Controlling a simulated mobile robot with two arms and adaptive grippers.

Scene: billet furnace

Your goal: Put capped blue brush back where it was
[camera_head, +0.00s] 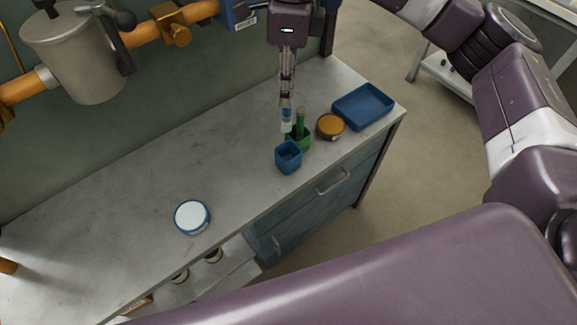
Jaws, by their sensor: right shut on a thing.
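My right gripper (287,104) points down over the bench and is shut on the capped blue brush (286,127). Only a small pale blue and whitish part of the brush shows below the fingertips; the rest is hidden by the gripper. The brush appears upright, just above or behind the blue cup (288,163); I cannot tell whether it touches the cup. A green cup (304,146) stands right behind the blue cup, with a green handle (300,119) upright in it. My left gripper is not in view.
An orange-topped round tin (330,126) and a blue tray (363,106) stand right of the cups. A white-lidded round tin (192,217) sits farther left on the grey bench (130,190). An open drawer (215,280) holds small jars. The middle of the bench is clear.

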